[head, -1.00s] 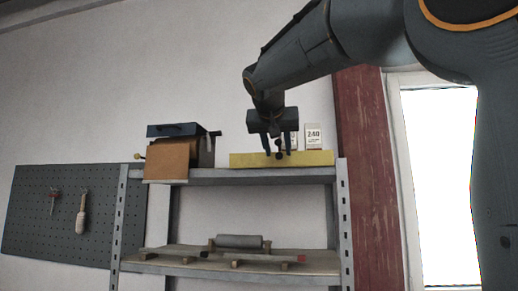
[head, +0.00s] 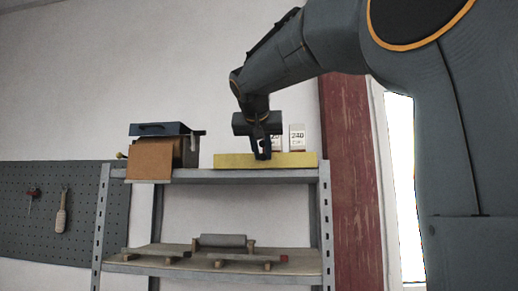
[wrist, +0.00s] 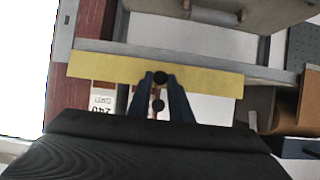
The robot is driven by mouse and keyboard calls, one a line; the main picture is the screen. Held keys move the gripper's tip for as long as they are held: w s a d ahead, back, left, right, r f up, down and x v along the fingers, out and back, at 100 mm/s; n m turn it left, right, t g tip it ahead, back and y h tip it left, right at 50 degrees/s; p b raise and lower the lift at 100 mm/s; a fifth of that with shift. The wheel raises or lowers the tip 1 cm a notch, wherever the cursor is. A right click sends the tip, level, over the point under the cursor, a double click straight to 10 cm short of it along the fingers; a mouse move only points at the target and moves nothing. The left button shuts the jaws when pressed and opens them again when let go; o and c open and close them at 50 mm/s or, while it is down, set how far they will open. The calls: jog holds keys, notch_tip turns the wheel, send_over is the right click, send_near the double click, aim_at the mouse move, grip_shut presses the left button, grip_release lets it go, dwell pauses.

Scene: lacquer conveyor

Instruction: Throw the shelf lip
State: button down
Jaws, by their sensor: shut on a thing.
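The shelf lip is a long yellow bar (head: 228,161) along the front right of the top shelf. It also spans the wrist view (wrist: 215,79). The bar still looks level along the shelf edge.
White cartons marked 240 (head: 297,136) stand behind the bar. An orange-brown box with a blue top (head: 150,164) is left on the top shelf (head: 195,176). The lower shelf (head: 300,263) holds a grey roller (head: 222,240). A red post (head: 350,180) rises at right.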

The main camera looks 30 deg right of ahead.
jog(key=shift+w+d+r+g+p, duration=0.15)
jog(key=shift+r+g+p, duration=0.15)
jog(key=shift+p, duration=0.55)
jog(key=shift+y, duration=0.3)
jog(key=c, duration=1.6)
grip_release()
jog(key=b+v, duration=0.2)
jog(key=v, duration=0.5)
jog(key=shift+s+a+r+b, duration=0.2)
jog(key=shift+a+b, duration=0.05)
jog(key=shift+b, duration=0.15)
